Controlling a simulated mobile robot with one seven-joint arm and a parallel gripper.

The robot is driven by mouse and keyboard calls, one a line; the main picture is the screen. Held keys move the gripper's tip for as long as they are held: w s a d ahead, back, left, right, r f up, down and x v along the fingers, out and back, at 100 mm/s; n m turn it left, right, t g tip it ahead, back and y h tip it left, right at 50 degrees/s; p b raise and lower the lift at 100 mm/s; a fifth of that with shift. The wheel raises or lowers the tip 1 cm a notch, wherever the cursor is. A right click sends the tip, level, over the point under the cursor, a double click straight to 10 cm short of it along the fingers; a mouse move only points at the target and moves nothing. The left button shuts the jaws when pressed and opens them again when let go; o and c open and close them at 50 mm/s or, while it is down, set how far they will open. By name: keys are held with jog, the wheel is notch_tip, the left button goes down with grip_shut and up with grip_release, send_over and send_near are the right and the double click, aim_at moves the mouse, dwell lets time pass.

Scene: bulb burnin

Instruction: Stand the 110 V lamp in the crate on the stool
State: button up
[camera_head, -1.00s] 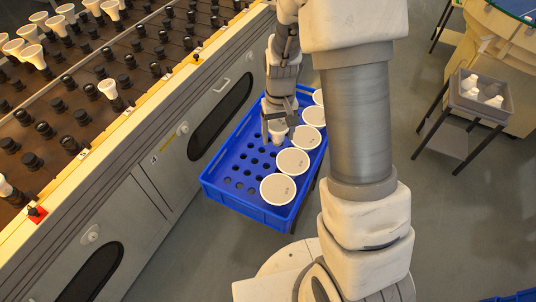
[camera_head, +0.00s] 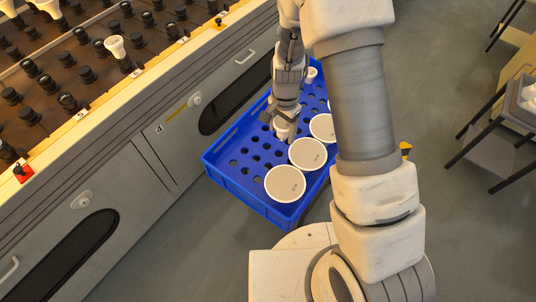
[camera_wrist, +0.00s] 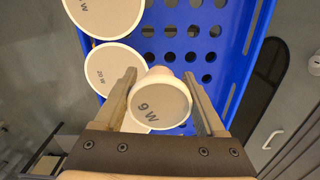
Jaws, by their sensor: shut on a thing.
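My gripper (camera_head: 284,122) is shut on a white lamp (camera_wrist: 160,102) and points down over the blue crate (camera_head: 238,183). In the wrist view the lamp's round face reads "9 W" and points toward the camera, with a finger on each side. In the head view the held lamp (camera_head: 285,132) is at or just above the crate's holes. I cannot tell whether its lower end is in a hole. No "110 V" marking is legible. Several larger white round-faced lamps (camera_head: 285,184) stand along the crate's right side; one reads "20 W" in the wrist view (camera_wrist: 112,70).
A smaller white lamp (camera_head: 311,73) stands at the crate's far end. The crate's left holes are empty. A grey bench (camera_head: 150,150) with sockets and some lamps runs along the left. A grey bin (camera_head: 525,95) on a dark stand (camera_head: 490,150) is at right.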

jog(key=a+f+m+b, duration=0.3)
jog(key=a+f+m, duration=0.15)
jog(key=f, duration=0.45)
jog(key=b, duration=0.4)
send_over(267, 161)
jog(key=s, duration=0.2)
jog(key=shift+m, duration=0.25)
jog(key=shift+f, duration=2.1)
jog(key=shift+f, duration=0.25)
jog(key=shift+f+b, duration=1.05)
jog(key=shift+f, duration=0.35)
jog(key=o, duration=1.3)
jog(key=shift+r, duration=0.1)
jog(key=shift+o, duration=0.2)
jog(key=shift+r, duration=0.1)
notch_tip(267, 161, up, 17)
jog(key=p, duration=0.6)
jog(key=shift+r, duration=0.15)
